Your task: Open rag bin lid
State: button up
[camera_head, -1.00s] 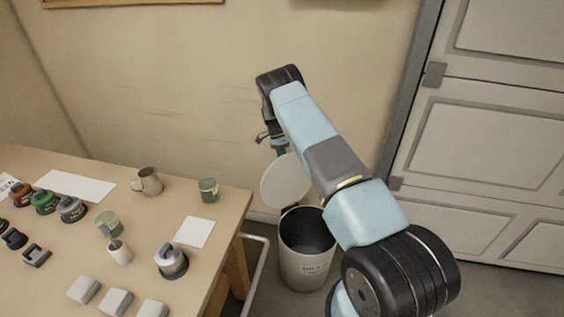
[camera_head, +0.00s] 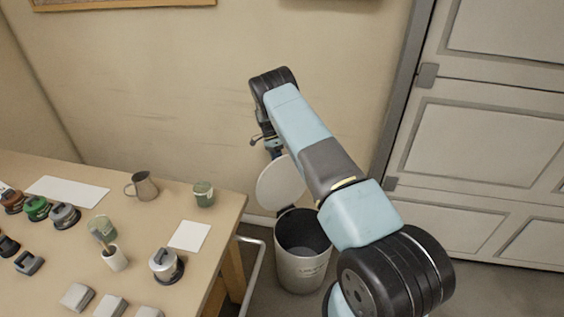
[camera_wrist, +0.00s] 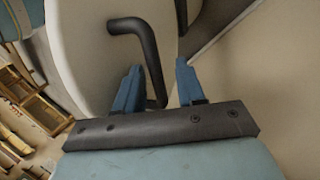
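The rag bin (camera_head: 302,268) is a pale cylinder with a dark interior on the floor right of the bench, and its mouth is uncovered. Its round white lid (camera_head: 280,185) stands raised, nearly upright, at the back of the rim. My gripper (camera_head: 272,148) is at the lid's upper edge, small and partly hidden by my arm. In the wrist view the lid (camera_wrist: 85,60) fills the left half with its black bent handle (camera_wrist: 148,50). My two blue fingers (camera_wrist: 160,88) are apart, with the handle's lower leg between them and a gap on its right.
The wooden bench (camera_head: 215,260) at left carries mugs, tins, a brush holder and white sheets. A pale metal rail (camera_head: 258,265) runs between the bench and the bin. A wall stands close behind the lid, and a panelled door (camera_head: 480,150) is at right.

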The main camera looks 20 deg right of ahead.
aim_at(281, 159)
jog(key=r, duration=0.3)
jog(key=shift+s+r, duration=0.2)
jog(key=shift+s, duration=0.05)
jog(key=s+r, duration=0.4)
jog(key=r, duration=0.1)
jog(key=shift+s+r, duration=0.3)
jog(key=shift+s, duration=0.1)
jog(key=s+r, duration=0.3)
jog(key=s, duration=0.5)
jog(key=shift+s+r, duration=0.3)
jog(key=shift+s, duration=0.05)
